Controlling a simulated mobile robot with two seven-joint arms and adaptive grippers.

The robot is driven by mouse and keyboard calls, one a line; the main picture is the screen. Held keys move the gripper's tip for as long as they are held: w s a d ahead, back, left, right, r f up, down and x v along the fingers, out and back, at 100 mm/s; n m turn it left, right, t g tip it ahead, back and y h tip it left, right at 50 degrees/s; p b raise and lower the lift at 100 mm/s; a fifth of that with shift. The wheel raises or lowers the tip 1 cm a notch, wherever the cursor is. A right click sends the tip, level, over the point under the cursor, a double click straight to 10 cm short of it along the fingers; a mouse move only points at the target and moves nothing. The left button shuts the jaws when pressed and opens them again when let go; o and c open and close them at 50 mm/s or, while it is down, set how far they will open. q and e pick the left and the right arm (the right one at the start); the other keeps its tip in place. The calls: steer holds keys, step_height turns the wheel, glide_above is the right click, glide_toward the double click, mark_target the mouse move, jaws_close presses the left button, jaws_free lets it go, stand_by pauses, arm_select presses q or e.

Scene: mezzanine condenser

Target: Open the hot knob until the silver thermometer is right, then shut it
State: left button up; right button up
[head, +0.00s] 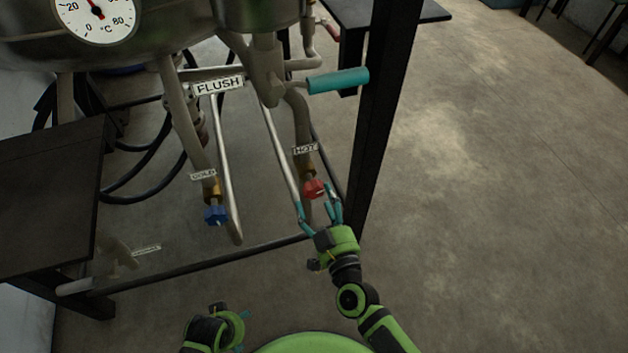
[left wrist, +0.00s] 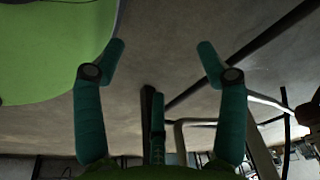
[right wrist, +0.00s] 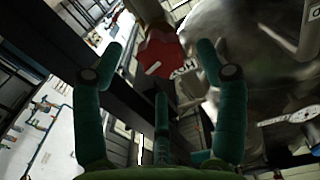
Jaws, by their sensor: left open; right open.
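The red hot knob (head: 315,189) sits at the lower end of the pipe labelled HOT. It shows in the right wrist view (right wrist: 158,52) with a white mark, beyond and between the fingertips. My right gripper (head: 319,207) is open just below it, its fingers spread around empty space; I cannot tell if any finger touches the knob. My left gripper (head: 241,328) is open and empty, low in the head view, away from the pipes. A white dial thermometer (head: 80,28) in °C, on the vessel, is cut by the top edge; its red needle points up-left and its reading is unclear.
A blue knob (head: 215,215) ends the COLD pipe left of the hot one. A teal lever (head: 338,80) sticks out near the FLUSH label (head: 219,85). A black post (head: 382,110) stands right of the hot pipe. The floor at right is clear.

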mark_target(316, 194)
steer(key=shift+b+x, duration=0.35)
steer(key=shift+x, duration=2)
arm_select(q)
steer(key=shift+w+r, duration=0.25)
steer(key=shift+r, duration=0.3)
steer(key=shift+w+r, duration=0.25)
steer(key=shift+r, duration=0.25)
arm_select(e)
steer(key=c, duration=1.2)
